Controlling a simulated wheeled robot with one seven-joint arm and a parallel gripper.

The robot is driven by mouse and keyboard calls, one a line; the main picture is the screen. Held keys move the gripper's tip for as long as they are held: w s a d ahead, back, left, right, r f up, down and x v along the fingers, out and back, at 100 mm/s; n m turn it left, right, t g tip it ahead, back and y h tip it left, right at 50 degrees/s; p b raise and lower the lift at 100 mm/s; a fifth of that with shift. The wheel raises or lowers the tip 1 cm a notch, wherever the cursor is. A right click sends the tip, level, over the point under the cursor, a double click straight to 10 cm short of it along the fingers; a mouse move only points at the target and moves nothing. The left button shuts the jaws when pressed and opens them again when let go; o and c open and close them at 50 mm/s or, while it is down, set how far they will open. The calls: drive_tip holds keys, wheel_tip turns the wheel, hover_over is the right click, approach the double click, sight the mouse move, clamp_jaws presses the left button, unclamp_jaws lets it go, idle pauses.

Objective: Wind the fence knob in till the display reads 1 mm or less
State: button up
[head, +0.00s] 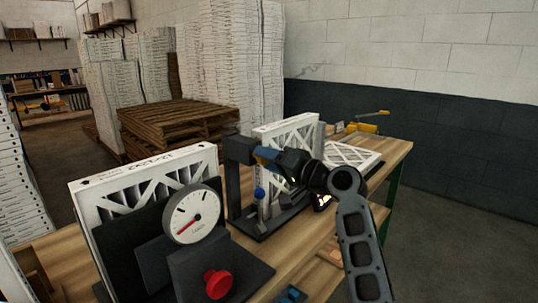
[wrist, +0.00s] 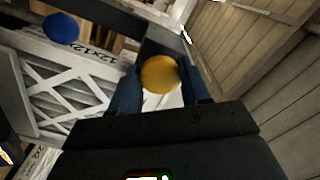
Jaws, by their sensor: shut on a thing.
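My gripper (head: 265,156) reaches in from the right to the dark upright bracket (head: 240,185) on the bench. In the wrist view its blue fingers (wrist: 165,88) are shut around a round yellow knob (wrist: 159,74), one on each side. The knob is mostly hidden in the head view. A blue knob (head: 260,194) stands lower on the same fixture and also shows in the wrist view (wrist: 60,28).
A round white dial (head: 192,213) with a red needle pointing lower left stands in front, above a red knob (head: 218,284). Boxed filters (head: 150,180) stand on the wooden bench (head: 395,155). A yellow-handled tool (head: 370,123) lies at the far end. Pallets (head: 178,122) stand behind.

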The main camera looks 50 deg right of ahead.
drive_tip(key=shift+d+m, duration=0.1)
drive_tip(key=shift+m, duration=0.5)
drive_tip(key=o, duration=1)
drive_tip(key=shift+o, duration=0.2)
drive_tip(key=s+b, duration=0.1)
drive_tip(key=s, duration=0.6)
drive_tip(key=shift+s, duration=0.4)
drive_tip(key=shift+d, duration=0.1)
